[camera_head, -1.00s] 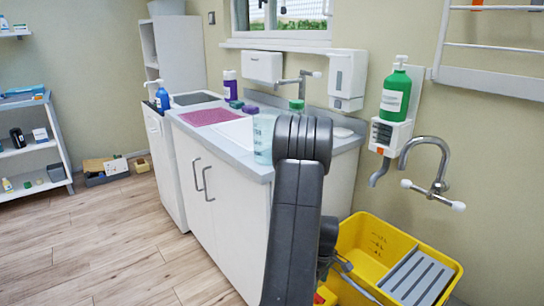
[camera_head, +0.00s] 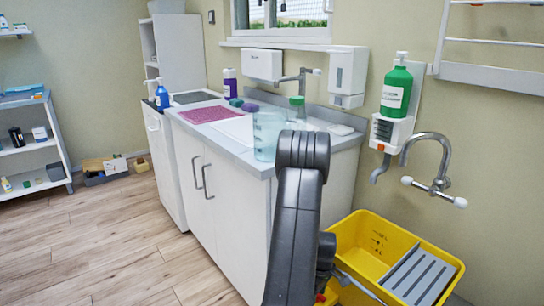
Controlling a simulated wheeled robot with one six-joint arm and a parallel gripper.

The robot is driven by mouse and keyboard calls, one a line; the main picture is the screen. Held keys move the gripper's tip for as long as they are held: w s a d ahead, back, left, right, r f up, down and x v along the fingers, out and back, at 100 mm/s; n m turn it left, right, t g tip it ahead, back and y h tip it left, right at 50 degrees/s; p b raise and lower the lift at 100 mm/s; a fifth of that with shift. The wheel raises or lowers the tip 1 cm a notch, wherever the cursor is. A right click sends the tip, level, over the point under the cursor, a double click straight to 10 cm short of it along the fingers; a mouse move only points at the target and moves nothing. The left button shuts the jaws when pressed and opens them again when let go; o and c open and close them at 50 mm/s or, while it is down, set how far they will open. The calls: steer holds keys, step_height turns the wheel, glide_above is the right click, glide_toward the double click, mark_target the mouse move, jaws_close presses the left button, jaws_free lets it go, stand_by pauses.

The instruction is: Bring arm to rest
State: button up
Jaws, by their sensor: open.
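My arm (camera_head: 296,220) stands folded in the lower middle of the head view, in front of the right end of the white sink counter. Its dark grey upper joint (camera_head: 303,150) covers part of the counter edge and the cabinet side. My gripper is not clearly visible; the arm's lower part runs out of the picture at the bottom. A dark part of my arm (camera_head: 325,255) shows beside it, near the yellow bucket (camera_head: 395,235).
A clear jug (camera_head: 267,137) stands on the counter (camera_head: 190,130) close behind my arm. A green bottle (camera_head: 396,88) sits in a wall holder beside a tap (camera_head: 432,160). A low shelf (camera_head: 30,150) stands at the left.

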steer(key=shift+f+m+p, duration=0.15)
steer(key=shift+m+p, duration=0.15)
steer(key=shift+m, duration=0.4)
steer(key=m, duration=0.3)
steer(key=shift+p, duration=0.35)
steer(key=m+p, duration=0.1)
steer(key=m, duration=0.3)
steer(key=shift+m+p, duration=0.4)
steer(key=shift+m, duration=1.2)
